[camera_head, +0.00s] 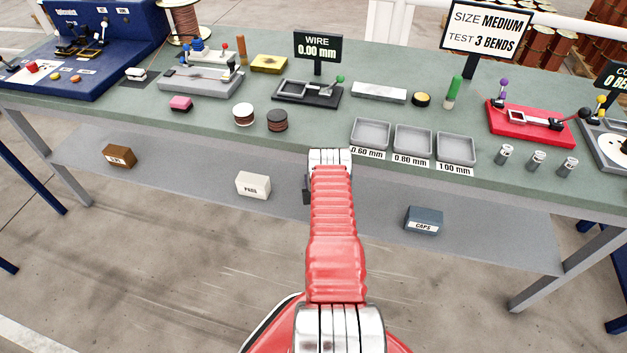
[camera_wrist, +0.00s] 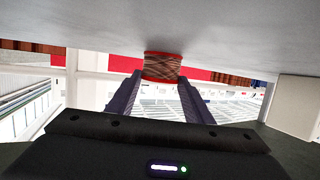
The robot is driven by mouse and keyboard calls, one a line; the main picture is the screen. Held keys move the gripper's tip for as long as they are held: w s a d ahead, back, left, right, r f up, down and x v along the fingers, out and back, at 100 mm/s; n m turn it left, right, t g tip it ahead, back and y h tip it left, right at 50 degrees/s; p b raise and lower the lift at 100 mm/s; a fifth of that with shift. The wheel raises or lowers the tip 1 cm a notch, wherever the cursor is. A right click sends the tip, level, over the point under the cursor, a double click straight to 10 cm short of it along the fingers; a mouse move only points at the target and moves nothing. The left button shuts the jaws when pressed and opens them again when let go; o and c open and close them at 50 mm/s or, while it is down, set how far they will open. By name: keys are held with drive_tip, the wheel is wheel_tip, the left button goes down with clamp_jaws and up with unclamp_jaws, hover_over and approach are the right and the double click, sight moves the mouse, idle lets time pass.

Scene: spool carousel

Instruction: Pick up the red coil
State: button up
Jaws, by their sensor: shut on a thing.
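The red coil (camera_wrist: 163,67), a spool of copper-brown wire with red rims, shows in the wrist view, which looks upside down. It is between the fingertips of my gripper (camera_wrist: 160,80), which is shut on it. Its rim meets the grey lower shelf (camera_wrist: 230,40), and I see no clear gap between them. In the head view my red arm reaches down in front of the bench and hides the coil and my fingers.
A white box (camera_head: 253,185) stands on the lower shelf left of my arm, with a blue box (camera_head: 424,220) to the right. The green bench top (camera_head: 225,140) lies above the shelf. It holds grey trays (camera_head: 413,141), a pale-rimmed coil (camera_head: 243,114) and a dark coil (camera_head: 277,120).

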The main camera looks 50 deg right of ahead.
drive_tip(key=shift+c, duration=0.3)
drive_tip(key=shift+r, duration=0.7)
wheel_tip(320, 180, up, 2)
drive_tip(key=s+a, duration=1.2)
drive_tip(key=s, duration=0.1)
drive_tip(key=shift+a, duration=0.25)
drive_tip(key=shift+w+r, duration=0.1)
